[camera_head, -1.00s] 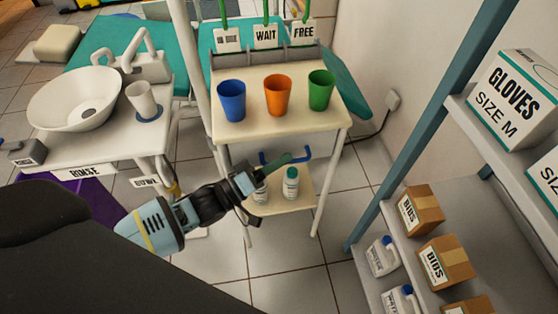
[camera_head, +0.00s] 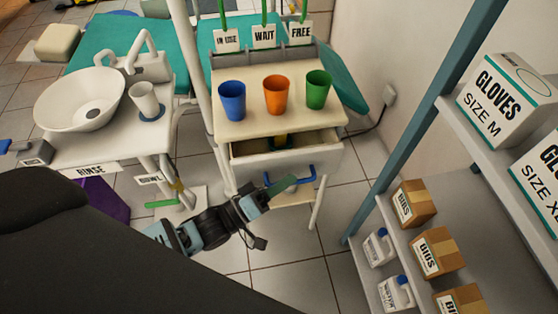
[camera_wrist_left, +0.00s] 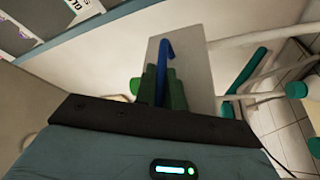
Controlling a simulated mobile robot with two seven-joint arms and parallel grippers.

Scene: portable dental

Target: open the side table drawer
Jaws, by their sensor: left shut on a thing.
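The side table (camera_head: 330,122) stands at the centre of the head view, with a white drawer (camera_head: 325,158) under its top. The drawer is pulled out and its inside shows, with a small yellowish and dark thing (camera_head: 280,141) at the back. The blue drawer handle (camera_head: 304,178) is on the drawer front. My left gripper (camera_head: 284,185) is shut on the handle. In the left wrist view its green fingers (camera_wrist_left: 161,92) close around the blue handle (camera_wrist_left: 163,55), against the white drawer front (camera_wrist_left: 198,65). My right gripper is not in view.
Blue (camera_head: 232,101), orange (camera_head: 276,95) and green (camera_head: 318,90) cups stand on the side table. A shelf unit with glove boxes (camera_head: 505,92) and bibs boxes (camera_head: 432,252) is at the right. A sink table (camera_head: 110,142) is at the left. Floor below the drawer is free.

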